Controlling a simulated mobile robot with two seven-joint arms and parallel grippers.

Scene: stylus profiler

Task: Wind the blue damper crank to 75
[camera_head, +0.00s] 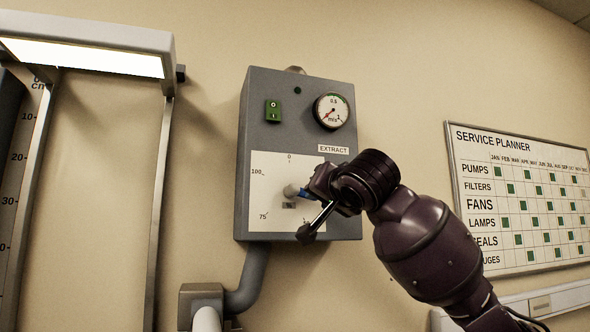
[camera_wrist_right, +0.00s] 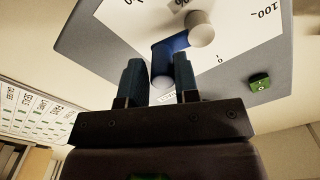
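The damper crank has a pale round hub (camera_head: 291,190) at the middle of the white dial (camera_head: 270,165) on the grey extract box. Its blue arm (camera_head: 303,193) points right in the head view, towards my right gripper (camera_head: 318,207). The 0, 100 and 75 marks show; the dial's right side is covered by the gripper. In the right wrist view the blue crank handle (camera_wrist_right: 162,68) stands between the two fingers of my right gripper (camera_wrist_right: 160,82), with almost no gap on either side. The pale hub (camera_wrist_right: 201,28) is beyond it. My left gripper is not in view.
The grey box (camera_head: 330,225) carries a round gauge (camera_head: 332,111) and a green switch (camera_head: 273,110) above the dial. A pipe (camera_head: 251,275) leaves its underside. A lit lamp (camera_head: 90,45) hangs at the left, and a planner board (camera_head: 520,205) is on the wall at the right.

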